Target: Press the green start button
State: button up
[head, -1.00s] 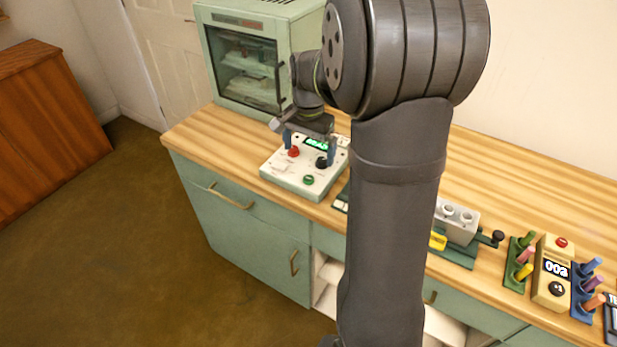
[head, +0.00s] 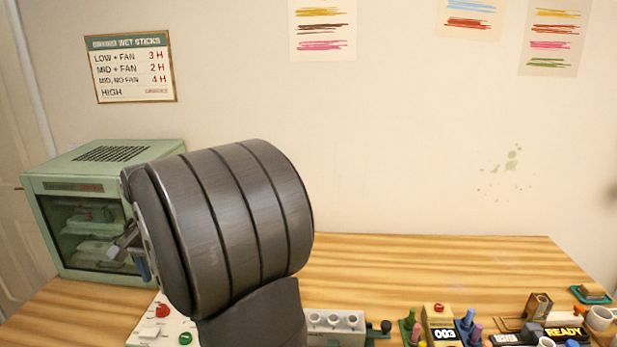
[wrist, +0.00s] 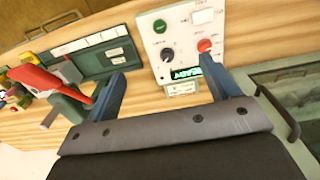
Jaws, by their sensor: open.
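The green start button (wrist: 159,25) sits on the white control panel (wrist: 180,30), near the panel's far edge in the wrist view. In the head view the green button (head: 186,339) shows at the bottom, beside my arm. The panel also carries a red button (wrist: 204,45), a dark knob (wrist: 167,55) and a lit green display (wrist: 186,74). My gripper (wrist: 163,68) is open and empty, its blue fingers on either side of the panel's near part, apart from the green button. In the head view my gripper (head: 134,255) is mostly hidden behind my arm.
A green oven-like cabinet (head: 110,185) stands left on the wooden table (head: 430,265); its handle (wrist: 280,110) is close by my gripper in the wrist view. A grey block with holes, a counter (head: 440,325) and coloured sticks stand to the right. The table's back middle is clear.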

grip_shut()
dwell(1.4)
